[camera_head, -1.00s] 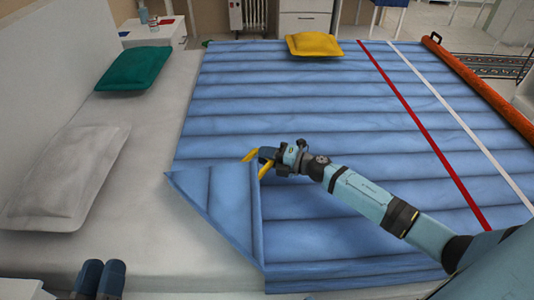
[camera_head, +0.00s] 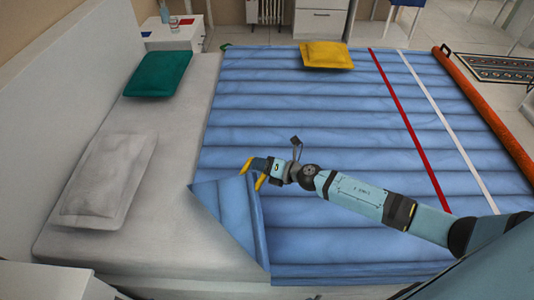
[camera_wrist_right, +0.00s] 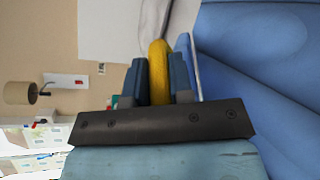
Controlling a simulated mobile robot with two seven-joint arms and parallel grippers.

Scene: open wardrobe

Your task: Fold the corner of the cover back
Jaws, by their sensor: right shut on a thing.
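The blue quilted cover (camera_head: 330,120) lies over most of the bed. Its near-left corner is folded over in a triangular flap (camera_head: 225,205), with a raised ridge along the flap's right side. My left gripper is not in view.
A grey pillow (camera_head: 107,178) and a green pillow (camera_head: 158,73) lie on the bare white sheet at left. A yellow cushion (camera_head: 326,55) lies on the cover's far edge. An orange roll (camera_head: 486,108) runs along the right side. A nightstand (camera_head: 172,36) stands at back left.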

